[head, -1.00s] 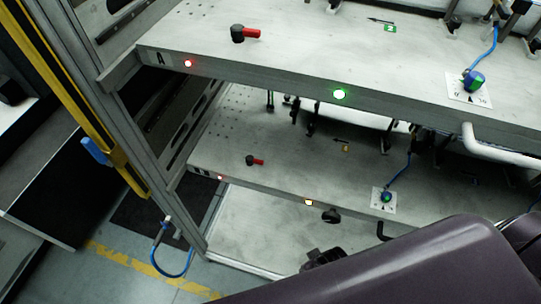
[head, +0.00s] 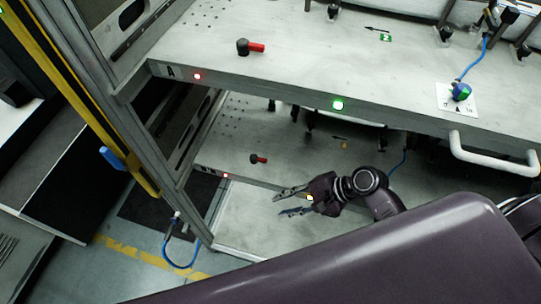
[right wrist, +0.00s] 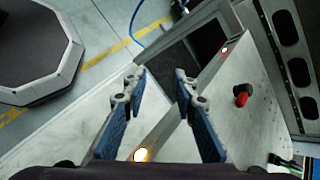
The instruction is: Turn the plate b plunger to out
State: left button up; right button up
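My left gripper is not in view.
The top plate (head: 290,65), marked A, overhangs the middle plate and carries a similar plunger (head: 250,47). A white handle (head: 490,158) juts from its front. The middle plate's edge has a red light (head: 225,176) and an amber light (right wrist: 141,155). A post stands left.

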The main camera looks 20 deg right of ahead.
notch_tip(320, 180, up, 3)
jog(key=w+m+y, duration=0.1)
jog(key=w+m, duration=0.2)
jog(key=m+t+y, duration=0.2)
jog(key=m+t, duration=0.2)
jog(key=m, duration=0.3)
send_near(264, 160)
jog(key=shift+s+a, duration=0.2)
jog(key=shift+a, duration=0.05)
jog(key=shift+w+r+m, duration=0.15)
jog(key=shift+w+m, duration=0.15)
jog(key=shift+m, duration=0.2)
jog(key=shift+w+a, duration=0.2)
jog(key=shift+w, duration=0.05)
jog(key=x, duration=0.4)
jog(key=p+x, duration=0.1)
jog(key=x, duration=0.1)
jog(key=shift+w+a+f, duration=0.15)
jog(key=shift+a+f, duration=0.1)
jog(key=shift+f, duration=0.15)
grip_shut()
